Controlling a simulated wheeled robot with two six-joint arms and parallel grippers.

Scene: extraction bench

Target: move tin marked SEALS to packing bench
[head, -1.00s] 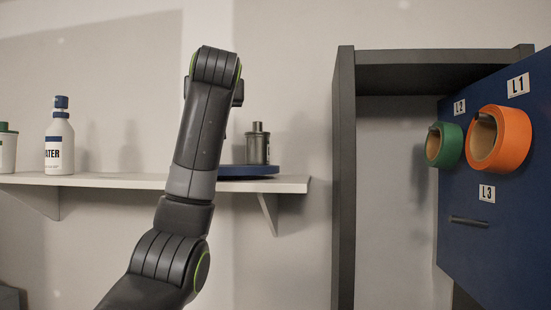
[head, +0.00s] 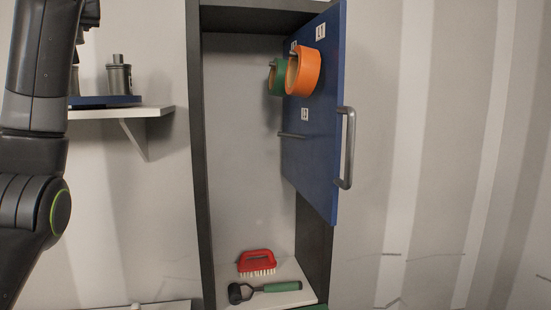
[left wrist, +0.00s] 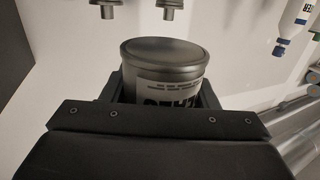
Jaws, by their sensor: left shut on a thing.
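In the left wrist view my left gripper (left wrist: 160,100) is shut on a dark grey tin (left wrist: 165,65). The tin has a round lid and a pale label with dark lettering. The gripper hides the lower part of the label, so I cannot read the whole word. In the head view my left arm rises along the left edge, and its gripper and the tin cannot be made out there. My right gripper is in neither view. I cannot identify a packing bench in these frames.
A cabinet (head: 198,160) stands with its blue door (head: 318,165) open to the right. Orange tape (head: 304,71) and green tape (head: 275,78) hang on the door. A red brush (head: 256,261) and a green-handled tool (head: 280,287) lie inside.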

